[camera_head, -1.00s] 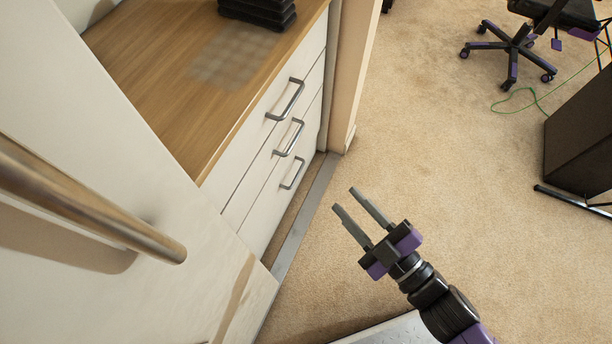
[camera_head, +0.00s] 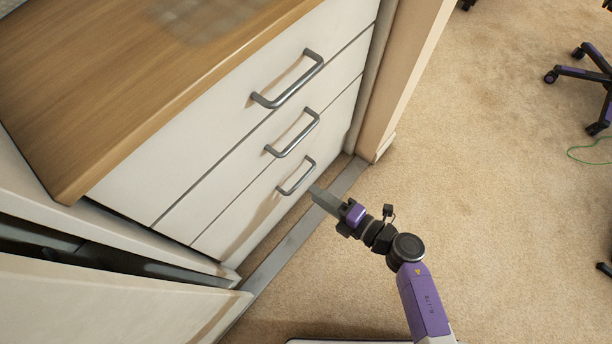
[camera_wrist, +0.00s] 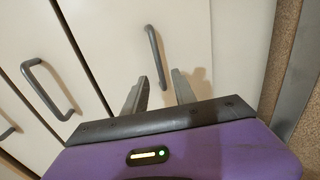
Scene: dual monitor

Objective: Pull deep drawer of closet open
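The closet's white drawer front holds three stacked drawers with grey bar handles: a top handle (camera_head: 290,80), a middle handle (camera_head: 294,135) and a bottom handle (camera_head: 297,178). All three drawers look closed. My gripper (camera_head: 322,198) is just right of and below the bottom handle in the head view, its fingers overlapping each other there. In the wrist view my gripper (camera_wrist: 160,90) has its two fingers apart, with the bottom handle (camera_wrist: 156,57) ahead, between them in the picture. No contact with the handle shows. The middle handle (camera_wrist: 45,88) is left of it.
A wooden top (camera_head: 120,75) covers the drawers. A grey floor strip (camera_head: 300,232) runs along the closet's front. A pale door panel (camera_head: 110,300) stands at lower left. The beige carpet (camera_head: 480,180) to the right is mostly clear, with a wheeled chair base (camera_head: 590,75) at the far right.

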